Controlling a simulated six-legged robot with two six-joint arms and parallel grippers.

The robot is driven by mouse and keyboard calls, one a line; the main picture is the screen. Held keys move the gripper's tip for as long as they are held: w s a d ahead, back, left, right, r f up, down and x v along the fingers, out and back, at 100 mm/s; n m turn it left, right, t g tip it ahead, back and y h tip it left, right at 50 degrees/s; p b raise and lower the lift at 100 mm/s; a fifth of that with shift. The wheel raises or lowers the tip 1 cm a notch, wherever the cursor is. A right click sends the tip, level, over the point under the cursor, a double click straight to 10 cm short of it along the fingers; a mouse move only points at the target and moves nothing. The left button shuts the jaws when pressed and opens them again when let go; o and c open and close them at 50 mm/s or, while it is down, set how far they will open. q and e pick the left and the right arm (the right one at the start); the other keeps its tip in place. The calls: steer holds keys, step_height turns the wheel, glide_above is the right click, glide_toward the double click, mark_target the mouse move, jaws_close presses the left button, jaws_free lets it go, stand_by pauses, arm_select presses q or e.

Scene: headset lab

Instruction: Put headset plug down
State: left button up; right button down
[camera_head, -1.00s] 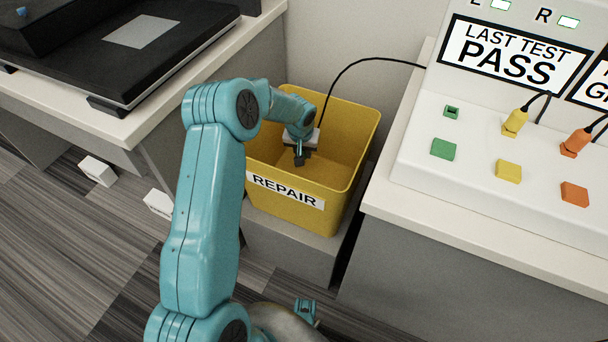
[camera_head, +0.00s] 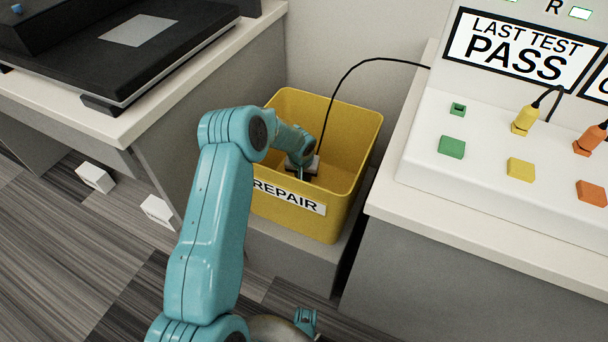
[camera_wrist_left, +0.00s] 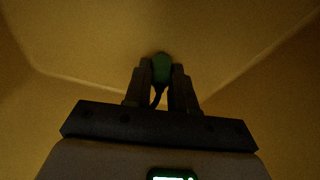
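The green headset plug (camera_wrist_left: 162,62) is between the two fingertips of my left gripper (camera_wrist_left: 162,72) in the left wrist view, with a dark cord trailing from it back between the fingers. The fingers look closed on it. In the head view my left gripper (camera_head: 302,174) is low inside the yellow bin (camera_head: 345,195) labelled REPAIR. The plug is hidden there by the arm and wrist. Whether the plug touches the bin floor I cannot tell. My right gripper is not in view.
A black cable (camera_head: 372,61) arcs from the tester on the right into the bin. The tester (camera_head: 420,165) has a green socket (camera_head: 458,109), coloured buttons and yellow and orange plugs. A counter (camera_head: 130,122) with a black device stands left. The bin's walls surround the gripper.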

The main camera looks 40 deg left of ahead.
arm_select(q)
steer(key=o, duration=0.4)
steer(key=shift+r, duration=0.15)
steer(key=p+v, duration=0.3)
steer(key=v, duration=0.9)
steer(key=shift+d+p, duration=0.1)
steer(key=shift+p, duration=0.3)
